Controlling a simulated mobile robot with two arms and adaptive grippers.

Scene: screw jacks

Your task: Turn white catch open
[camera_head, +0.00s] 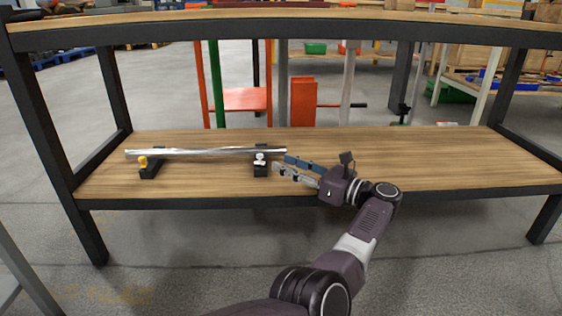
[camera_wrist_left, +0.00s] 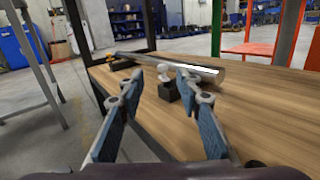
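The white catch (camera_head: 260,157) sits on a small black jack block (camera_head: 261,171), near the right end of a shiny metal bar. In the left wrist view the white catch (camera_wrist_left: 166,71) has a rounded knob top and stands on its black block (camera_wrist_left: 169,89). My left gripper (camera_head: 284,164) is just right of it in the head view, with blue-padded fingers pointing at it. In the left wrist view the fingers (camera_wrist_left: 161,84) are spread, with the catch beyond and between the tips, seemingly untouched. My right gripper is out of view.
The metal bar (camera_head: 205,153) lies along the wooden shelf (camera_head: 430,165). An upper shelf board (camera_head: 300,22) and dark posts frame the space. The shelf's right part is clear.

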